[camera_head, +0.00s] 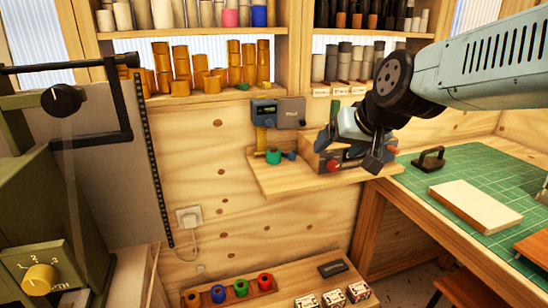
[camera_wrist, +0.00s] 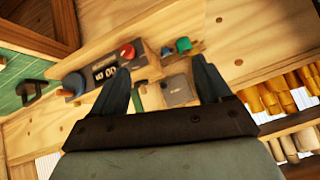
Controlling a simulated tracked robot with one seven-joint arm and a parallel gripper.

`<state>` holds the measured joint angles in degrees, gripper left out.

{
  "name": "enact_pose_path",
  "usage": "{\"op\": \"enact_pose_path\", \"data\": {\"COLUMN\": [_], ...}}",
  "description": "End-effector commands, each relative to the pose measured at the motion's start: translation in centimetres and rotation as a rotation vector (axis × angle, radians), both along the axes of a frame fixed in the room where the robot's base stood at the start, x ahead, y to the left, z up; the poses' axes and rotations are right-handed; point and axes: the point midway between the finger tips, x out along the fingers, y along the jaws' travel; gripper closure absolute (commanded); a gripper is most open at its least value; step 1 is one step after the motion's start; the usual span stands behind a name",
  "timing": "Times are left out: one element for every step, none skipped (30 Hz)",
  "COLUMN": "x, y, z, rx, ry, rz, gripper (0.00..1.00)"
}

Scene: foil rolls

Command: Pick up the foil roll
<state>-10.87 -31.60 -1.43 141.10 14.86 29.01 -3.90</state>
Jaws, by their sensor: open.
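Several small coloured rolls are in view, and I cannot tell which one the task means. A green roll (camera_head: 273,156) stands on the wooden wall shelf (camera_head: 262,181), with a small dark blue piece (camera_head: 290,155) beside it. The green roll also shows in the wrist view (camera_wrist: 183,45), beyond the fingertips. A red roll (camera_head: 265,281), a green one (camera_head: 241,287) and a blue one (camera_head: 218,293) sit in a wooden rack at the bottom. My gripper (camera_head: 353,150) is over the right part of the wall shelf. In the wrist view its fingers (camera_wrist: 162,85) are apart with nothing held between them.
A device with a display (camera_wrist: 105,72) and red knob sits on the wall shelf, close to my gripper. A grey gauge box (camera_head: 290,113) hangs behind. Gold rolls (camera_head: 248,63) crowd the upper shelf. A green cutting mat (camera_head: 470,180) holds a pale block (camera_head: 474,206) at right.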

Motion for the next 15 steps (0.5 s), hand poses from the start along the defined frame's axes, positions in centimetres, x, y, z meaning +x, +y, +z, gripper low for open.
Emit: {"op": "enact_pose_path", "data": {"x": [1.8,2.8,4.2,5.1,6.1,7.3,8.2,9.1,10.2,11.0,11.7,12.7,13.3,13.9,14.7], "y": [1.7,2.5,3.7,4.5,5.2,6.3,7.0,7.7,8.7,9.4,10.0,10.8,11.4,12.0,12.7], "z": [-0.1,0.0,0.0,0.0,0.0,0.0,-0.1,-0.2,-0.4,-0.6,-0.9,-1.3,-1.6,-1.9,-2.4], "rx": [0.034,0.057,0.084,0.104,0.122,0.145,0.159,0.172,0.187,0.196,0.203,0.210,0.213,0.214,0.213], "ry": [-0.027,-0.047,-0.074,-0.095,-0.114,-0.139,-0.158,-0.176,-0.199,-0.216,-0.233,-0.255,-0.269,-0.286,-0.306], "rz": [0.011,0.010,0.008,0.002,-0.005,-0.016,-0.027,-0.039,-0.057,-0.070,-0.087,-0.111,-0.128,-0.147,-0.174], "gripper": [0.22,0.22,0.22,0.22,0.22,0.22,0.22,0.22,0.22,0.22,0.22,0.22,0.22,0.22,0.22]}}
